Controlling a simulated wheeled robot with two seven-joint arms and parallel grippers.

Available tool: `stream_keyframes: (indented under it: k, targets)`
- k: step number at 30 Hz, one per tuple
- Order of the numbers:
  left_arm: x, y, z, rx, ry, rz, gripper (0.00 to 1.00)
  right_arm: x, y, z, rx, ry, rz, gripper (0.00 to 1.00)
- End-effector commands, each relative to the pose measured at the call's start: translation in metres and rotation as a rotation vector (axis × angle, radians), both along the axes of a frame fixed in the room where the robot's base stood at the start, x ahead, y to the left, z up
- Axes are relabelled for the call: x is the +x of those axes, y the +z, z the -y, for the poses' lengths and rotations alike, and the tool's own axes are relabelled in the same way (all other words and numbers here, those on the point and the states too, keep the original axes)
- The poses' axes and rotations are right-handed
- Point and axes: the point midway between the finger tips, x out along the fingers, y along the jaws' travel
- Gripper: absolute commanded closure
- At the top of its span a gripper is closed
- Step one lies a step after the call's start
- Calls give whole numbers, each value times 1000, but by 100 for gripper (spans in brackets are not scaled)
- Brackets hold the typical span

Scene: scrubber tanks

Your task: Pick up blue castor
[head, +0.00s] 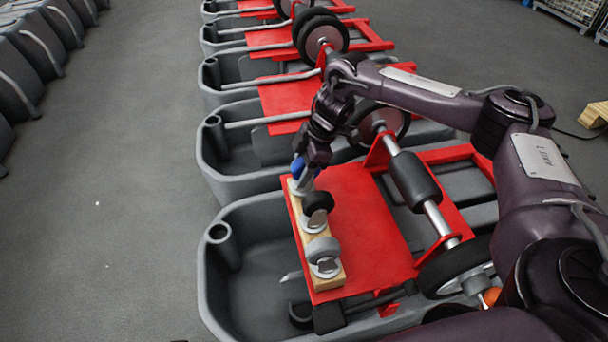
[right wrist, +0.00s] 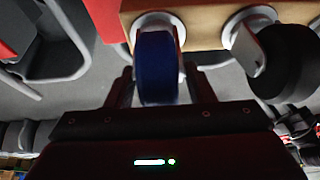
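The blue castor (head: 298,168) stands at the far end of a wooden block (head: 295,208) on a red plate. In the right wrist view the blue wheel (right wrist: 158,68) shows close up, its white mount against the wood. My right gripper (head: 308,172) is at the blue castor, pointing down. In the right wrist view the gripper (right wrist: 160,88) has one finger on each side of the wheel, with narrow gaps visible, so it looks open. My left gripper is not in view.
A black castor (head: 318,202) is close beside the blue one, and a grey castor (head: 322,250) is nearer on the same block. The red plate (head: 360,225) lies over a grey tank (head: 215,290). Similar tanks stand behind. The floor at left (head: 120,200) is clear.

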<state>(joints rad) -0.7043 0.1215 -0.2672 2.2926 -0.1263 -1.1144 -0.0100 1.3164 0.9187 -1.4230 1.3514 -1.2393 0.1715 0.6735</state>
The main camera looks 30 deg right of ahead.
Motion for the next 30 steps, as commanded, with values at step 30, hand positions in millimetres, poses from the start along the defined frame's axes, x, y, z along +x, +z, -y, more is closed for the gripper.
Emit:
stream_keyframes:
  k: [30]
  targets:
    - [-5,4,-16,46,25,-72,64,2,59,0,3,0,6,95]
